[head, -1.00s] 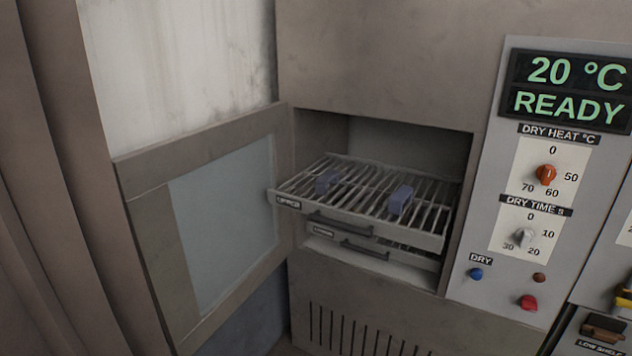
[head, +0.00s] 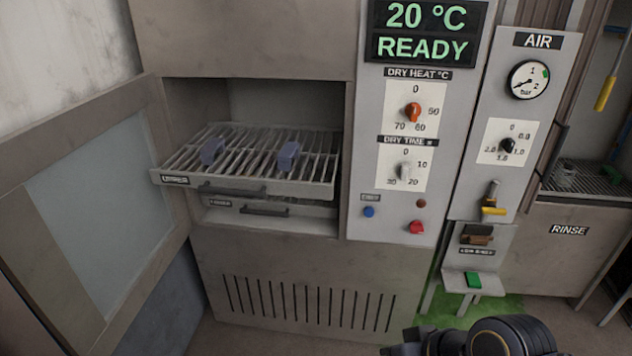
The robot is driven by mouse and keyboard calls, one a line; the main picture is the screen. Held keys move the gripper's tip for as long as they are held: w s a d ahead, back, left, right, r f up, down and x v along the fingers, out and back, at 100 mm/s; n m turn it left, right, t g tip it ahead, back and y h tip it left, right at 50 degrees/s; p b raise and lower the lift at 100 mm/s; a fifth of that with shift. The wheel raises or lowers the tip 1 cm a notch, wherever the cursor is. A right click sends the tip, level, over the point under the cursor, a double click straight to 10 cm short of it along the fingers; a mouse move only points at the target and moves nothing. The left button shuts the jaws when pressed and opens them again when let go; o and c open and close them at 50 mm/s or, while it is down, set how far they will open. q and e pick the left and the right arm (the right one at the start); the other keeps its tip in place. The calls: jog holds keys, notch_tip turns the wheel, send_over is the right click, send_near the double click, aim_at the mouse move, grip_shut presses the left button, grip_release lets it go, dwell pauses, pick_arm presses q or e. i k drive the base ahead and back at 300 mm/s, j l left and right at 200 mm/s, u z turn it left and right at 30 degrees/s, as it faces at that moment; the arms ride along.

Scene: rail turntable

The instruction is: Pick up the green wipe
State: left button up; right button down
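The green wipe (head: 474,280) is a small green block-like shape on a small light shelf (head: 487,290) below the air panel, right of centre in the head view. Part of my dark arm, with a gold ring, shows at the bottom edge, below and in front of the shelf. It is apart from the wipe in the picture. No gripper fingers can be made out. My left gripper is out of the view.
A dryer cabinet (head: 270,255) stands at left, its door (head: 95,220) swung open. Its upper rack (head: 240,185) is pulled out and carries two blue-grey blocks. A brown item (head: 477,236) sits above the wipe's shelf. A rinse station (head: 570,255) is at right.

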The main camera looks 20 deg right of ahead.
aim_at(473, 279)
jog(key=z, duration=1.85)
jog(key=i+l+u, duration=0.1)
jog(key=i+l, duration=0.25)
jog(key=i, duration=0.3)
jog(key=i+l+u, duration=0.1)
jog(key=i+l, duration=0.3)
jog(key=i, duration=0.3)
jog(key=i+l+u, duration=0.1)
jog(key=i+l, duration=0.35)
jog(key=i, duration=0.2)
jog(key=i+l+u, duration=0.1)
jog(key=i+l, duration=0.4)
jog(key=i, duration=0.1)
